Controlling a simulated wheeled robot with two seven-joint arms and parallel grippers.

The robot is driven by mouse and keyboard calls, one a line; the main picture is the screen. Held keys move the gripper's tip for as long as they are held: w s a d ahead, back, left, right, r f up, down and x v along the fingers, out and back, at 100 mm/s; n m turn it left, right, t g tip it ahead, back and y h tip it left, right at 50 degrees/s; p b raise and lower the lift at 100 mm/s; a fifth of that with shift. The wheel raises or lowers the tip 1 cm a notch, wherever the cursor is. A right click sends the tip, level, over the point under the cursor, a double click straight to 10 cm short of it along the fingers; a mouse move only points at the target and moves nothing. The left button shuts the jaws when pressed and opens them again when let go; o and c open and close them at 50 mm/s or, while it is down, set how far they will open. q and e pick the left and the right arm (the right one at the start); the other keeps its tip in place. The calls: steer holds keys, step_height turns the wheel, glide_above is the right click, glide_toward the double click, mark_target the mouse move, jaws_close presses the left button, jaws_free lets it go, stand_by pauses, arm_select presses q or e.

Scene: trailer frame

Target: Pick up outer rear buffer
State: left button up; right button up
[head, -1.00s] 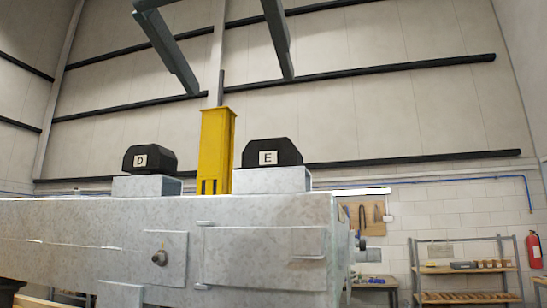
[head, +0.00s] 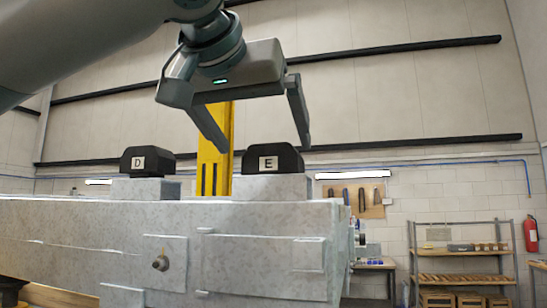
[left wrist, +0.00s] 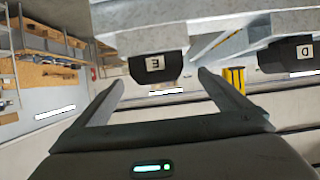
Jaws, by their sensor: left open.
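Two black buffers with chamfered tops stand on grey metal blocks on the trailer frame (head: 100,225). The buffer labelled D (head: 148,160) is on the left and the buffer labelled E (head: 272,159) on the right. Neither is marked as outer rear. My left gripper (head: 264,147) is open, pointing down above buffer E, its fingers spread to either side and nothing held. In the left wrist view the frame appears upside down, with buffer E (left wrist: 158,68) beyond and between the fingertips (left wrist: 161,79) and buffer D (left wrist: 288,55) to the right. My right gripper is not seen.
A yellow post (head: 213,150) stands between the buffers, close to the left finger in the head view. A shelf rack (head: 465,252) and a red fire extinguisher (head: 531,234) are at the back right. The space right of buffer E is clear.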

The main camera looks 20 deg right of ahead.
mark_target(268, 150)
arm_select(q)
steer(key=shift+w+d+f+p, duration=0.15)
steer(key=shift+w+d+p, duration=0.15)
steer(key=shift+p, duration=0.25)
steer(key=p+x, duration=0.2)
steer(key=x, duration=0.1)
steer(key=shift+w+d+f, duration=0.1)
steer(key=shift+d+f, duration=0.1)
steer(key=shift+d, duration=0.05)
steer(key=shift+w+d+f+p, duration=0.2)
steer(key=shift+w+f+p, duration=0.05)
steer(key=shift+p, duration=0.05)
